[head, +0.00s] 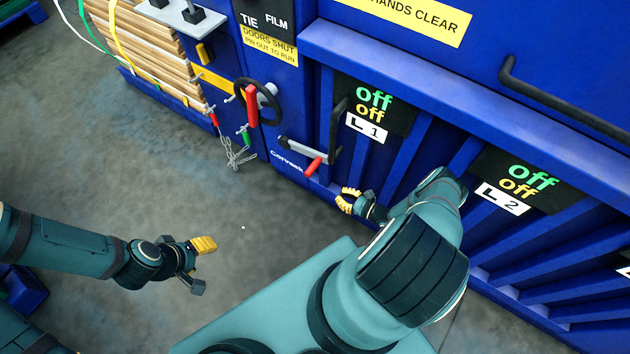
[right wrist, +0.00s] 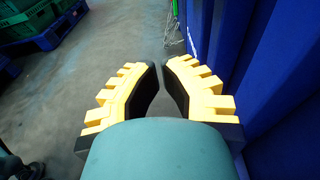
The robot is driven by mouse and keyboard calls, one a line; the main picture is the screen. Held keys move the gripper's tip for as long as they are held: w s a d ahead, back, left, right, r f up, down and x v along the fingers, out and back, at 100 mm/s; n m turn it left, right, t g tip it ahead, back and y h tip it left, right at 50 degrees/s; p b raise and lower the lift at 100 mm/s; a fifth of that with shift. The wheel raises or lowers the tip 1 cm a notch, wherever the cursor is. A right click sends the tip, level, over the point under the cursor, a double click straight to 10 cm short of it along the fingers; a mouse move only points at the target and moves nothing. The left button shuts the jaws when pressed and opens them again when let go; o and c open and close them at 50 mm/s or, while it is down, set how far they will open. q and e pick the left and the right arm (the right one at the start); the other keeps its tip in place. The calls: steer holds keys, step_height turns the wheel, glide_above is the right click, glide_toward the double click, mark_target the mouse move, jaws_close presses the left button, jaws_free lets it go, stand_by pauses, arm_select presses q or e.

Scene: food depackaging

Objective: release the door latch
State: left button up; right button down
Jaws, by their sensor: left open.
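On the blue machine's front, a grey latch bar with a red grip (head: 313,166) sits left of the L 1 panel. Up and left of it is a black handwheel (head: 268,101) with a red handle (head: 251,106). I cannot tell for sure which of these is the door latch. My right gripper (head: 345,200) is just below and right of the red grip, apart from it. In the right wrist view its yellow fingers (right wrist: 161,72) are parted by a narrow gap with nothing between them. My left gripper (head: 203,266) is open and empty over the floor.
Ribbed blue door panels marked L 1 (head: 374,107) and L 2 (head: 518,180) stand to the right. A strapped stack (head: 150,45) is at the upper left.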

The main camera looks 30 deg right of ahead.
mark_target(314, 170)
steer(key=shift+w, duration=0.1)
steer(key=w+a+r+b, duration=0.1)
steer(key=w+a, duration=0.3)
steer(key=w, duration=0.6)
steer(key=shift+w+a+r, duration=0.15)
steer(key=shift+w+r, duration=0.05)
steer(key=shift+r, duration=0.4)
steer(key=r+p, duration=0.2)
steer(key=r, duration=0.3)
steer(key=shift+w+a+r+p, duration=0.1)
steer(key=shift+w+a+p, duration=0.05)
steer(key=shift+w+p, duration=0.25)
steer(key=shift+f, duration=0.2)
